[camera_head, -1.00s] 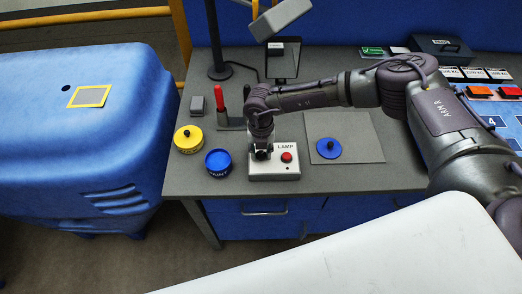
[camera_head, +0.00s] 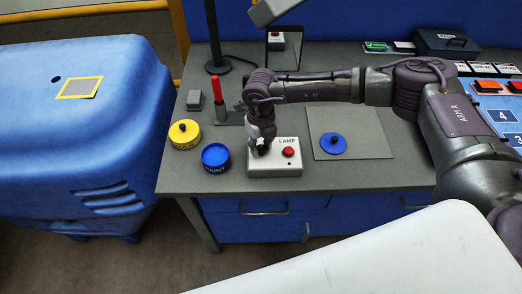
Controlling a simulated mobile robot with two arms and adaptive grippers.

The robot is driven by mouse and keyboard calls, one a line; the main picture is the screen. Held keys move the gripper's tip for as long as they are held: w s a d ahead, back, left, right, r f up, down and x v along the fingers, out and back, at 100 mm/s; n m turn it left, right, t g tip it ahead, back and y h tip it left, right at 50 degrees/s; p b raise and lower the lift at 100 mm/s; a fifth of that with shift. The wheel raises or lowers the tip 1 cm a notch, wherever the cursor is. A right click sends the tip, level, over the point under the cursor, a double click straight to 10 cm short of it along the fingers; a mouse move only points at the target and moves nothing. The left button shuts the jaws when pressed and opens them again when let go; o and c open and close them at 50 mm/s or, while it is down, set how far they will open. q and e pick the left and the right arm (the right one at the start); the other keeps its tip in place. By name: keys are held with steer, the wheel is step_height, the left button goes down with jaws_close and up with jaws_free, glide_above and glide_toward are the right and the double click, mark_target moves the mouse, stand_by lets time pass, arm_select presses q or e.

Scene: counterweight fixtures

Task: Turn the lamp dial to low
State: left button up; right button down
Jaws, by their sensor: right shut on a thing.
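The lamp box (camera_head: 287,166) is a small white-grey box labelled LAMP near the front edge of the grey bench. A red button (camera_head: 289,152) is on its right half. My right gripper (camera_head: 261,151) points down over the left half of the box and is shut on the lamp dial there. The gripper hides the dial and any marks around it, so I cannot tell its setting. My left gripper is not in view.
A blue lid (camera_head: 333,144) lies on a grey mat (camera_head: 372,143) to the right. A red-handled tool (camera_head: 217,92), a small grey block (camera_head: 194,100) and a black post (camera_head: 213,35) are behind.

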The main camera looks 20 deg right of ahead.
mark_target(261, 148)
steer(key=n+b, duration=0.8)
steer(key=b, duration=0.1)
steer(key=shift+w+f, duration=0.1)
steer(key=shift+f, duration=0.1)
steer(key=shift+r+n+b, duration=0.15)
steer(key=shift+n+b, duration=0.7)
steer(key=shift+b, duration=0.1)
steer(key=shift+r+n+b, duration=0.15)
steer(key=shift+n+b, duration=0.7)
steer(key=shift+b, duration=0.05)
steer(key=c, duration=0.8)
jaws_free()
step_height(261, 148, up, 12)
